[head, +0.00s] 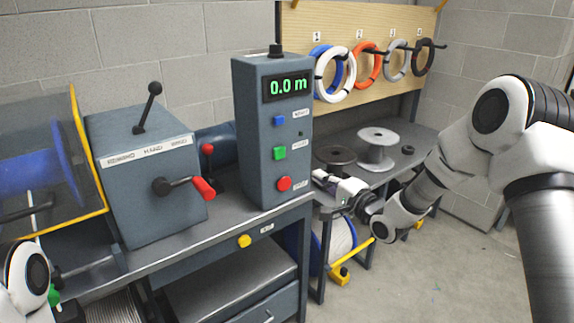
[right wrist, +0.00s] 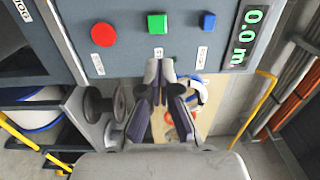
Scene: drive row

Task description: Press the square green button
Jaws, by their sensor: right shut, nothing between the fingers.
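The square green button (head: 279,153) is the middle of three buttons on the front of a grey control box (head: 249,135), between a blue square button (head: 279,120) above and a round red button (head: 284,184) below. The green button also shows in the right wrist view (right wrist: 157,24). My right gripper (head: 319,176) is shut and empty, to the right of the box near the red button's height. In the right wrist view its fingertips (right wrist: 160,65) appear just below the green button's label, apart from the button. My left gripper is not visible.
The box display (head: 287,87) reads 0.0 m. A bench (head: 225,225) carries the box and a machine with a red-handled crank (head: 203,188). Spools (head: 377,150) stand on a rear table; coiled cables (head: 335,75) hang behind. Floor at the right is clear.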

